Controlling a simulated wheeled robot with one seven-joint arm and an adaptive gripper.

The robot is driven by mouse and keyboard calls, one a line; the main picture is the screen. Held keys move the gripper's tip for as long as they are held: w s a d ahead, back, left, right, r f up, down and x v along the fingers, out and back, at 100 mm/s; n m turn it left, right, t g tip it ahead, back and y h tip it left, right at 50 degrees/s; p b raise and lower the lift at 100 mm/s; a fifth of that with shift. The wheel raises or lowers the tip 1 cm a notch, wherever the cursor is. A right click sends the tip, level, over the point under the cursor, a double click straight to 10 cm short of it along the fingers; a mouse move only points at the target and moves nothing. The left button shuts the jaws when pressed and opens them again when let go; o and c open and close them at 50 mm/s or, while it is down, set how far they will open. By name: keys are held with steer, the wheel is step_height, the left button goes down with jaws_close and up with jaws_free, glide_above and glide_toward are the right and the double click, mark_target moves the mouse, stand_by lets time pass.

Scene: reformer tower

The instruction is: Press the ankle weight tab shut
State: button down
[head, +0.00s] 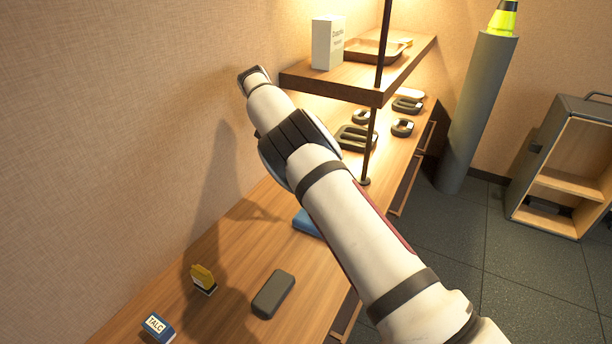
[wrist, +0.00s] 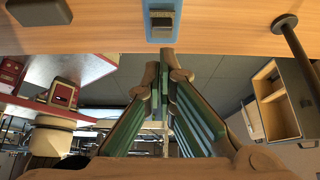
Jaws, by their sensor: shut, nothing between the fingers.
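A blue item (head: 308,222) lies on the wooden counter, mostly hidden behind my arm in the head view. In the wrist view the blue item (wrist: 162,37) shows with a dark grey block (wrist: 163,22) on it, close to the counter's edge. I cannot tell for sure whether this is the ankle weight and its tab. My gripper (wrist: 164,62) is shut and empty, its fingertips in line with the blue item in the picture. I cannot tell whether they touch it. In the head view my gripper is hidden behind my arm.
The counter (head: 235,258) holds a dark grey block (head: 273,294), a yellow-topped item (head: 203,278) and a talc box (head: 157,326). A shelf post (head: 368,150) stands beyond my arm, with several dark rings near it. An open cabinet (head: 567,160) stands on the floor at right.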

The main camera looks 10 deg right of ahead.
steer(key=s+d+r+t+y, duration=0.2)
steer(key=s+d+t+y, duration=0.3)
steer(key=d, duration=0.3)
steer(key=shift+g+y, duration=0.3)
steer(key=shift+y, duration=0.3)
steer(key=f+b, duration=0.2)
steer(key=f, duration=0.2)
steer(key=f+b, duration=0.2)
steer(key=f, duration=0.3)
steer(key=w+a+f+b, duration=0.1)
steer(key=f+b, duration=0.1)
steer(key=f, duration=0.2)
steer(key=shift+f, duration=0.35)
steer(key=shift+f+p, duration=0.1)
steer(key=shift+p, duration=0.25)
steer(key=p, duration=0.1)
steer(key=f+p, duration=0.1)
steer(key=shift+w+a+p, duration=0.2)
steer(key=shift+a+p, duration=0.1)
steer(key=shift+p, duration=0.1)
steer(key=shift+f, duration=0.2)
steer(key=shift+a, duration=0.1)
